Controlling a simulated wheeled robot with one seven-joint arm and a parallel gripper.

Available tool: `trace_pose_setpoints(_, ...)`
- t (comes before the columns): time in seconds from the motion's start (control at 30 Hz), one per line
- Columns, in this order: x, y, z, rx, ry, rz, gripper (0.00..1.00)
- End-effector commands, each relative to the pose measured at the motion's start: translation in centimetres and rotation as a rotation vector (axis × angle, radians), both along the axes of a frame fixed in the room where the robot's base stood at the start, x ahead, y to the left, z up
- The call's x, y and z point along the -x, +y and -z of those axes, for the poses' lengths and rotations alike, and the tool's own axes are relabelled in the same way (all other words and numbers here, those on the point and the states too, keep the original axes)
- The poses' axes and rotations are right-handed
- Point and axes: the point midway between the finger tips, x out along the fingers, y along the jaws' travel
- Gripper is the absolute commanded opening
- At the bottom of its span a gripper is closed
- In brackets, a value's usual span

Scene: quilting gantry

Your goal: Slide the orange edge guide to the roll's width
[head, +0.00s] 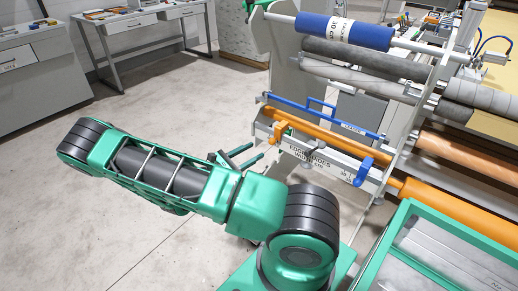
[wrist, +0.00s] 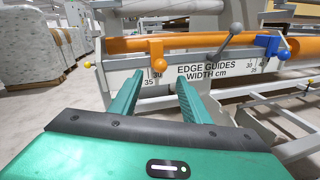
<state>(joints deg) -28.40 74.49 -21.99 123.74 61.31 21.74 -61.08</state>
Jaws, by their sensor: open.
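A grey lever (wrist: 230,38) stands out between the guides. An orange bar (head: 318,125) runs behind the rail, and a blue bar (head: 325,113) lies above it. A green-framed tray (head: 396,235) stands at lower right.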

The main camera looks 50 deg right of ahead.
Motion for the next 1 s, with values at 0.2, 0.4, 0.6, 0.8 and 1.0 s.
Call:
trace_pose_setpoints(0.2, -0.3, 2.3, 0.0, 0.001, 0.0, 0.0, 0.43)
trace_pose_setpoints(0.4, -0.4, 2.7, 0.0, 0.001, 0.0, 0.0, 0.43)
trace_pose_setpoints(0.6, -0.3, 2.7, 0.0, 0.001, 0.0, 0.001, 0.43)
trace_pose_setpoints(0.8, -0.3, 2.7, 0.0, 0.001, 0.0, 0.001, 0.43)
trace_pose_setpoints(1.0, 0.0, 2.5, -0.4, -0.02, -0.03, 0.028, 0.43)
